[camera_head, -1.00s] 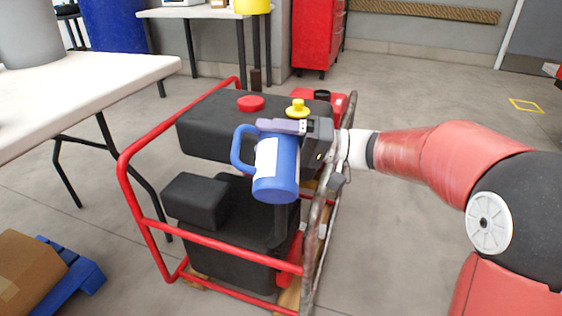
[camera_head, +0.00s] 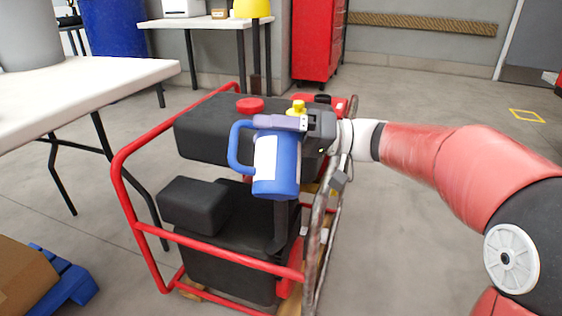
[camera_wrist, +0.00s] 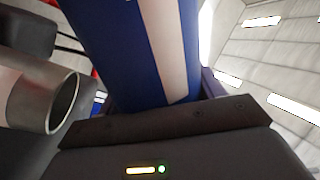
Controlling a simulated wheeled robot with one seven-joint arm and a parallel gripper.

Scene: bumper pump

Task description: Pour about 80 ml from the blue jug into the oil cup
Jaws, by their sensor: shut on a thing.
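The blue jug (camera_head: 287,165) with a white label hangs in front of the black machine, nearly upright, its handle on the left. My gripper (camera_head: 284,122) is shut on its upper part. In the wrist view the jug (camera_wrist: 118,45) fills the upper middle, beyond the dark gripper body. A metal cylinder with an open, dark mouth (camera_wrist: 62,103) shows at the left of the wrist view, apart from the jug; I cannot tell whether it is the oil cup. No oil cup can be made out in the head view. The jug's contents are hidden.
The machine has a red tube frame (camera_head: 135,215), a red cap (camera_head: 250,105) and a yellow cap (camera_head: 298,106) behind the jug. A white table (camera_head: 95,85) stands at left. A box (camera_head: 22,275) lies on a blue pallet (camera_head: 72,283). The floor at right is open.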

